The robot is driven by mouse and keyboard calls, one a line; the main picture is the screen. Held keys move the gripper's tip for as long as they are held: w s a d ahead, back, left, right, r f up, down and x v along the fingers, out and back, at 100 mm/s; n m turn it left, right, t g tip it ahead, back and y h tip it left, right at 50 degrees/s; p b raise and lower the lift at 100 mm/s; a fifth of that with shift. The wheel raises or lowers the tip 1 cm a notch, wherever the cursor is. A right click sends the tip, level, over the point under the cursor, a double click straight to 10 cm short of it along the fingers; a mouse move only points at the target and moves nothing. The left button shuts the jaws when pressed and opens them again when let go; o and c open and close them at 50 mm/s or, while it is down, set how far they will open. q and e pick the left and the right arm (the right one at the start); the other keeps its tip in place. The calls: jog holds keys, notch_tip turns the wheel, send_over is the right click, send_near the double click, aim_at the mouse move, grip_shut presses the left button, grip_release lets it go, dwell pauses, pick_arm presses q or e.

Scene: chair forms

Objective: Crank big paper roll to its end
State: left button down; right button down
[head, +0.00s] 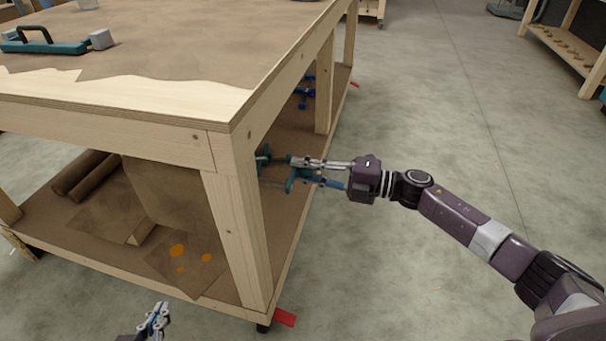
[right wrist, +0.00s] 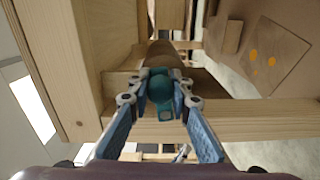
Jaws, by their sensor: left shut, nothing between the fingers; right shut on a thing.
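The big paper roll (right wrist: 163,54) shows as a brown cylinder under the workbench in the right wrist view. A teal crank (head: 302,178) sticks out at the bench's right side; its round teal knob (right wrist: 160,89) is clear in the right wrist view. My right gripper (head: 298,163) is shut on the knob; it also shows in the right wrist view (right wrist: 160,92). Brown paper (head: 168,195) hangs beneath the bench top onto the lower shelf. My left gripper (head: 158,315) is shut and empty at the bottom left, in front of the bench.
The wooden workbench (head: 232,170) has a thick corner leg close to the crank. Its lower shelf (head: 60,232) holds smaller brown rolls (head: 85,175) and a sheet with orange spots (head: 185,265).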

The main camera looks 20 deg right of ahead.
pick_arm(q)
jog(key=shift+w+d+r+t, duration=0.15)
jog(key=shift+w+r+t, duration=0.15)
jog(key=shift+w+r, duration=0.2)
pick_arm(e)
jog(key=shift+s+a+r+n, duration=0.1)
jog(key=shift+r+n, duration=0.3)
jog(key=shift+n, duration=0.6)
jog(key=c, duration=1.7)
grip_release()
jog(key=shift+c, duration=0.2)
jog(key=v, duration=1.2)
